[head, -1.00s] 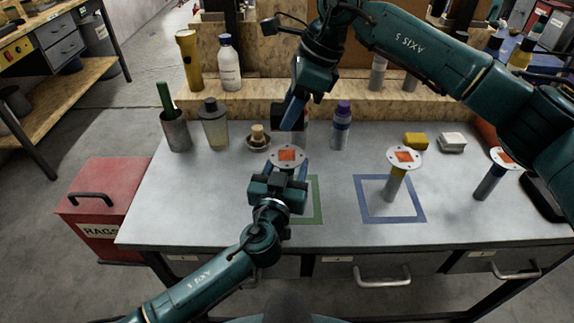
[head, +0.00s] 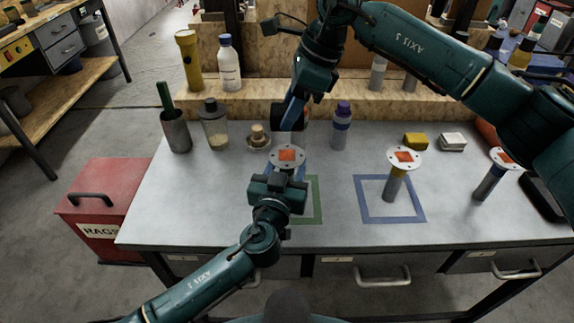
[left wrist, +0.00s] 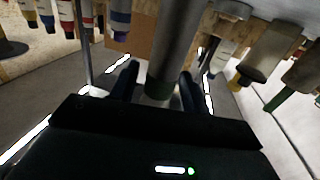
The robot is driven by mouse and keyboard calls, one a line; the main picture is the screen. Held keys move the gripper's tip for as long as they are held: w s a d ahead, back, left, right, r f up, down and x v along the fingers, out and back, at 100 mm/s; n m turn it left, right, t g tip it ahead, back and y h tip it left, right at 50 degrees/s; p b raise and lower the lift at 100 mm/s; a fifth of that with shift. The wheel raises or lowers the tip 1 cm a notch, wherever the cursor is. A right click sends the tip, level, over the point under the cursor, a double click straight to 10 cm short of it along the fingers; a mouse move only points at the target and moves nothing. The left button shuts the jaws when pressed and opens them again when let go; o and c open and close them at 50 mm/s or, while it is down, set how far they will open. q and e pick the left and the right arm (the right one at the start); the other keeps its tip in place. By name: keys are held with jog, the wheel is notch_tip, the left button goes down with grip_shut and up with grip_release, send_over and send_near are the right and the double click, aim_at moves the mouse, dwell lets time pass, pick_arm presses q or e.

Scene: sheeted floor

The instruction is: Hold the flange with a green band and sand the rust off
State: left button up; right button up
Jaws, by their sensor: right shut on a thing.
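A flange (head: 287,157) with a pale round plate and an orange rust patch on top stands upright at the green square. Its grey tube (left wrist: 172,45) has a green band (left wrist: 160,88) low in the left wrist view. My left gripper (head: 285,174) is in front of it; in the left wrist view its two fingers (left wrist: 158,85) stand on either side of the band, with small gaps showing. My right gripper (head: 292,108) is above and behind the plate, shut on a dark sanding tool (head: 279,116), apart from the plate.
A yellow-banded flange (head: 405,158) stands in the blue square (head: 366,212), and another flange (head: 502,160) stands farther right. A cup (head: 176,132), a shaker (head: 214,130), a small brush (head: 258,138) and a purple-capped bottle (head: 341,127) line the back. The table's left front is clear.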

pick_arm(q)
jog(key=shift+o, duration=0.5)
jog(key=shift+f, duration=0.1)
jog(key=shift+s, duration=0.1)
jog(key=shift+s+a, duration=0.1)
jog(key=shift+s, duration=0.25)
jog(key=v, duration=1.1)
